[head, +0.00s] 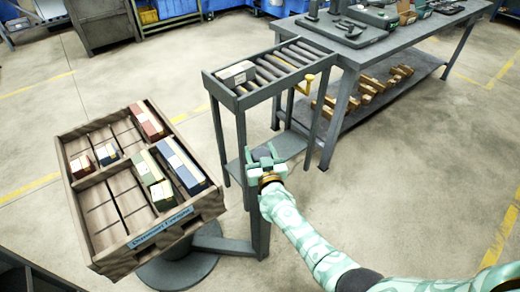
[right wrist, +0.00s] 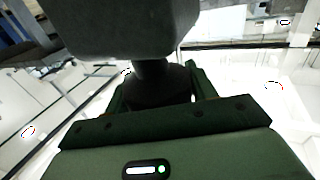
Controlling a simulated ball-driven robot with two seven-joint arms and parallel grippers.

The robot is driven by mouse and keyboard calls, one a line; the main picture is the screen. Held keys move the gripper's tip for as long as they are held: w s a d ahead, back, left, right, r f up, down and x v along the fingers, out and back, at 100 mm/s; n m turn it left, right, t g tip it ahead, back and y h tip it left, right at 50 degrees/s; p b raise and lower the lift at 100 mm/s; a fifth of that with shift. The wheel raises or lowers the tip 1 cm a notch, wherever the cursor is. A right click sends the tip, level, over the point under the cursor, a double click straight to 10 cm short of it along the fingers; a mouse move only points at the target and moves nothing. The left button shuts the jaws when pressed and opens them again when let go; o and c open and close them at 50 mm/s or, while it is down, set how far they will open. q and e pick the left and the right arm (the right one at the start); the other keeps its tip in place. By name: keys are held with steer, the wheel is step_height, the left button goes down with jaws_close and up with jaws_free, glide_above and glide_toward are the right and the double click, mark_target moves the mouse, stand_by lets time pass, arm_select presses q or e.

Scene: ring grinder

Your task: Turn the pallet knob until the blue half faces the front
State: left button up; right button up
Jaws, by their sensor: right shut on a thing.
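The pallet (head: 108,262) is a brown wooden tray on a round grey base, at the left in the head view. A divider splits it into compartments, and it sits turned at an angle. A blue label (head: 160,229) is on its lower edge. The dark knob (right wrist: 125,25) fills the top of the right wrist view, with a narrower neck below it. My right gripper (head: 265,160) is shut on the knob at the top of a grey post right of the pallet. Its fingers hide part of the knob in the head view. My left gripper is not in view.
Red, blue and green boxes lie in the pallet; one is the red box (head: 146,121). A grey workbench (head: 345,58) is at the upper right. The floor at the right is clear.

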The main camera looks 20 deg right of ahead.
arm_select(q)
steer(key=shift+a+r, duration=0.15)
arm_select(e)
steer(key=shift+m+h, duration=0.3)
steer(key=shift+h, duration=0.2)
steer(key=o, duration=1)
